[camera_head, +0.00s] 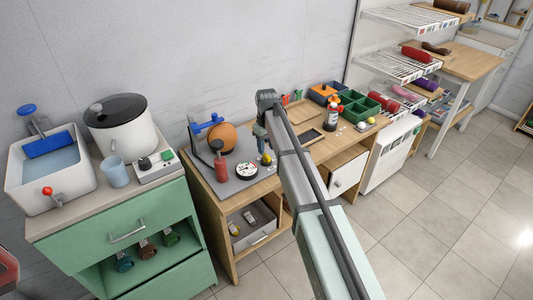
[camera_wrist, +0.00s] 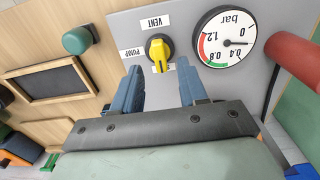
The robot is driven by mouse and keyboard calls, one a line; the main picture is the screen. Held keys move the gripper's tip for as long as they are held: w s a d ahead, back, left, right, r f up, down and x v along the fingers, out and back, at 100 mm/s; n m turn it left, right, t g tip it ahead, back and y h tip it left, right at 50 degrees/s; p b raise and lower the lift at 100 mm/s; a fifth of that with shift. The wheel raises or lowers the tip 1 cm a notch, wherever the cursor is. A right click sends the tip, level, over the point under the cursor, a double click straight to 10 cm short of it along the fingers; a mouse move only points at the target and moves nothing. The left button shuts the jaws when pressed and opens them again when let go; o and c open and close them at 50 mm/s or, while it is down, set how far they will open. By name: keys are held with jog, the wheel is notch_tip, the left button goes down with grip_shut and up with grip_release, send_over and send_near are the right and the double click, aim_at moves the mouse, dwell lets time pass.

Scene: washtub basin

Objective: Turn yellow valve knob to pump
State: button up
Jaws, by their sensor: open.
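The yellow valve knob (camera_wrist: 158,47) sits on a grey panel (camera_wrist: 122,22) in the wrist view, its grip running roughly up and down in the picture. A VENT label (camera_wrist: 152,22) is above it and a PUMP label (camera_wrist: 131,53) is to its left. A third label below it is partly hidden. In the head view the knob (camera_head: 266,160) is on the grey board of the wooden bench. My gripper (camera_wrist: 159,72) is open, with its blue fingers below the knob in the wrist view, one to each side, and nothing between them. It also shows in the head view (camera_head: 262,142).
A round pressure gauge (camera_wrist: 222,37) and a red cylinder (camera_wrist: 293,62) are to the knob's right in the wrist view. A green knob (camera_wrist: 77,40) and a dark framed board (camera_wrist: 46,80) lie to its left. An orange ball (camera_head: 222,137) stands behind the gauge in the head view.

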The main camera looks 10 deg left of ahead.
aim_at(267, 155)
jog(key=shift+f, duration=1.85)
jog(key=shift+c, duration=0.4)
grip_shut()
